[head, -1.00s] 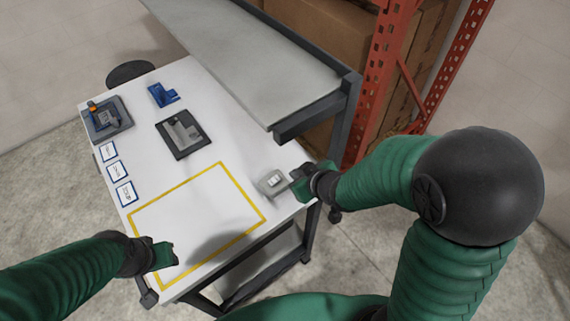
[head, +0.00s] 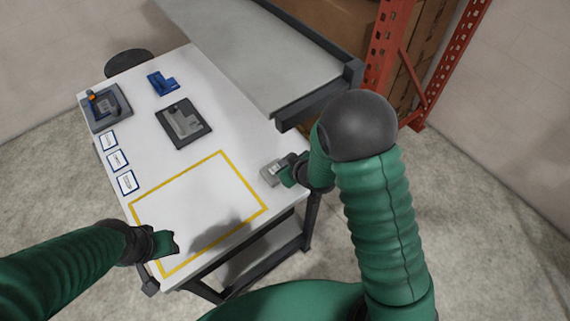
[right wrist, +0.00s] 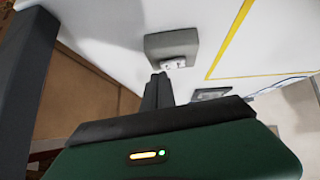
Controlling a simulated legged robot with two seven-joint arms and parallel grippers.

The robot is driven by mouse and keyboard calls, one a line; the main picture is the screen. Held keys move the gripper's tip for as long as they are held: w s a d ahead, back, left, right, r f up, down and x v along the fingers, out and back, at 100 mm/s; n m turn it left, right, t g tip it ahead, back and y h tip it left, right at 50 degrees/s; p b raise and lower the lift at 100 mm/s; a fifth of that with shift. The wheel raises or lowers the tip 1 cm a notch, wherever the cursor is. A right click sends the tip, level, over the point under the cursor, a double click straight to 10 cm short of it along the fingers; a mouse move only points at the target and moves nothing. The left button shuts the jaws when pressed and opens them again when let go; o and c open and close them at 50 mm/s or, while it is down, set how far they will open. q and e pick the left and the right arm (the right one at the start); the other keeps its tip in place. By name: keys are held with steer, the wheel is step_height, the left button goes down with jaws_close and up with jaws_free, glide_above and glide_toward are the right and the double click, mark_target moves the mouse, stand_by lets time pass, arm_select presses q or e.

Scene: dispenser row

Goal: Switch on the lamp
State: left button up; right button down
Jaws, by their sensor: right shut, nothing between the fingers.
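A small grey switch box (head: 268,174) with a pale switch on its face sits at the right edge of the white table. It also shows in the right wrist view (right wrist: 172,42), with the white switch (right wrist: 174,64) facing my fingers. My right gripper (head: 286,171) is shut and empty, right at the box and partly covering it in the head view. In the right wrist view its closed fingertips (right wrist: 159,76) are just short of the switch or touching it; I cannot tell which. My left gripper (head: 174,243) hangs over the table's front left corner, its jaws unclear. I cannot make out a lamp.
A grey raised shelf (head: 240,55) overhangs the table's right rear, close to my right arm. A yellow-outlined area (head: 212,158) is empty. Several cards, a dark tray (head: 186,141), a blue bracket (head: 160,82) and a grey fixture (head: 120,117) lie further back. An orange rack (head: 385,50) stands behind.

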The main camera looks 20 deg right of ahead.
steer(key=shift+a+f, duration=0.1)
steer(key=shift+f, duration=0.3)
steer(key=shift+a+f, duration=0.1)
steer(key=shift+a, duration=0.15)
arm_select(q)
steer(key=shift+s+a, duration=0.1)
steer(key=shift+a, duration=0.35)
steer(key=shift+d+r, duration=0.1)
arm_select(e)
steer(key=shift+d, duration=0.15)
steer(key=shift+d+f, duration=0.15)
steer(key=shift+f, duration=0.05)
steer(key=shift+s+f+y, duration=0.1)
steer(key=shift+s+y, duration=0.05)
steer(key=shift+y, duration=0.15)
steer(key=shift+d+f, duration=0.1)
steer(key=shift+d, duration=0.15)
arm_select(q)
steer(key=shift+d+r, duration=0.1)
steer(key=shift+d, duration=0.2)
arm_select(e)
steer(key=shift+s+a+r, duration=0.1)
steer(key=shift+a+r, duration=0.05)
steer(key=shift+a, duration=0.35)
steer(key=shift+a+r, duration=0.15)
steer(key=shift+a, duration=0.3)
